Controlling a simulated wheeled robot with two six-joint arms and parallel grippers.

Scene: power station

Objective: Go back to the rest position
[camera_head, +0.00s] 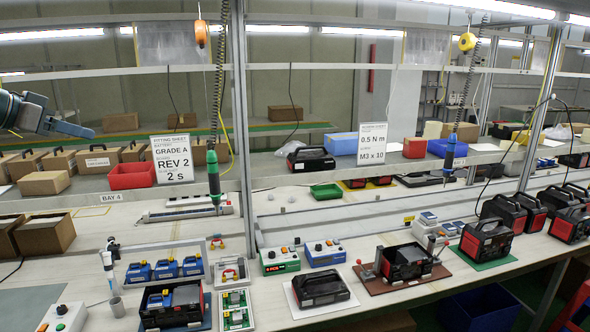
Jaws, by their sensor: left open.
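My left gripper (88,132) reaches in from the left edge, high in the picture. It shows in dark grey and blue, seen from the side, in front of the upper shelf and above the row of brown boxes. It is open and nothing shows in it. It looks clear of the boxes and the bench below. My right gripper is not in view.
The long workbench (395,314) holds black-and-red power units, including one in a clamp fixture (405,262). Blue battery packs (166,268) stand at left. Cartons (45,183) and a red bin (131,175) line the shelf.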

